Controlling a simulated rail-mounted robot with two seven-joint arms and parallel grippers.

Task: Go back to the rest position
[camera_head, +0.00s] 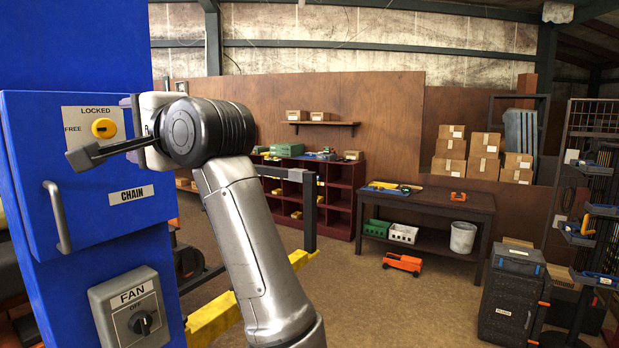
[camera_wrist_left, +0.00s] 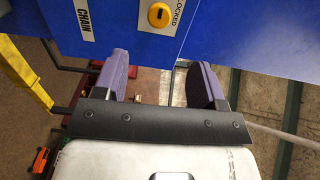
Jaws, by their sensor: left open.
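My left gripper (camera_head: 98,130) is in front of the blue cabinet (camera_head: 75,45) at the left of the head view. In the left wrist view its two purple fingers (camera_wrist_left: 160,75) stand apart with nothing between them. The yellow lock knob (camera_head: 104,128), on a plate marked LOCKED and FREE, is on the cabinet door just beyond the gripper. The knob also shows in the left wrist view (camera_wrist_left: 158,14), above and clear of the fingers. My right gripper is not in view.
Below are the door handle (camera_head: 57,216), the CHAIN label (camera_head: 130,194) and the grey FAN switch (camera_head: 133,312). A yellow lift part (camera_head: 213,318) stands behind my arm. A workbench (camera_head: 428,204), a red shelf unit (camera_head: 337,203) and a black toolbox (camera_head: 513,297) stand farther off. Open floor lies right of my arm.

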